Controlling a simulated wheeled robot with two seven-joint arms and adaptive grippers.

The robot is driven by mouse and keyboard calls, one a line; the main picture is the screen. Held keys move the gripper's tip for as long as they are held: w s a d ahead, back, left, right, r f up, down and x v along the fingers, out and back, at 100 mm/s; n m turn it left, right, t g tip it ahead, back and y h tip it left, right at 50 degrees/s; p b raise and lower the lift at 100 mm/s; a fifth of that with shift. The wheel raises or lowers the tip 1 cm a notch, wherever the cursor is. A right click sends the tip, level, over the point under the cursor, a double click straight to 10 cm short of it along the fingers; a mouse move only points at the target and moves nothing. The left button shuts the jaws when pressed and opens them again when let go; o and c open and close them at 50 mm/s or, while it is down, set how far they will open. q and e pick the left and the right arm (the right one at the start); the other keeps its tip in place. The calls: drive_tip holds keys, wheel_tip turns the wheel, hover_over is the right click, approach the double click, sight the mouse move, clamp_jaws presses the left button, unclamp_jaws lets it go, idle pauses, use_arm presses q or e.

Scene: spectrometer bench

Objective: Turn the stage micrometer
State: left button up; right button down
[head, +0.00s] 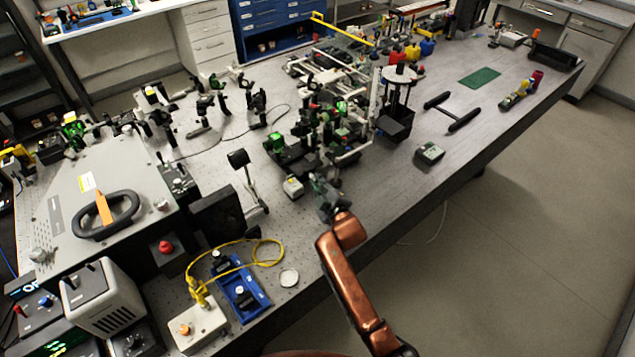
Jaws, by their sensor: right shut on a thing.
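My right gripper (319,184) reaches in on its copper-coloured arm from the bottom right. It is at the near side of the dark stage assembly (291,157) with green parts, in the middle of the bench. Its fingers are shut on a small part there, which appears to be the stage micrometer. The micrometer itself is hidden by the fingers and too small to make out. My left gripper is not in view.
A small white box (293,187) stands just left of the gripper. A black-faced post (239,160) stands further left. A blue tray (241,291) and yellow cable (268,252) lie at front left. Bare bench (385,185) lies right of the gripper.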

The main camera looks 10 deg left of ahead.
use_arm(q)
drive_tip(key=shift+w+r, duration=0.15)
use_arm(e)
drive_tip(key=shift+r+m+p, duration=0.15)
drive_tip(key=shift+m+p, duration=0.15)
drive_tip(key=shift+p, duration=0.4)
drive_tip(key=m+p, duration=0.1)
drive_tip(key=p, duration=0.1)
drive_tip(key=m+g+p, duration=0.1)
drive_tip(key=p, duration=0.2)
drive_tip(key=shift+w+d+r+g+y, duration=0.1)
drive_tip(key=shift+d+g+y, duration=0.05)
drive_tip(key=shift+g+y, duration=0.15)
drive_tip(key=shift+m+g+p, duration=0.3)
drive_tip(key=shift+m+p, duration=0.2)
drive_tip(key=shift+m, duration=0.1)
use_arm(q)
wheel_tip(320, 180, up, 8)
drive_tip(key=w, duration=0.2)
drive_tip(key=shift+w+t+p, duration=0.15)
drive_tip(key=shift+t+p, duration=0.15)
drive_tip(key=shift+p, duration=0.1)
use_arm(e)
drive_tip(key=shift+f+m+g+y, duration=0.2)
drive_tip(key=shift+m+g+y, duration=0.15)
drive_tip(key=shift+m, duration=0.25)
drive_tip(key=c, duration=1.9)
unclamp_jaws()
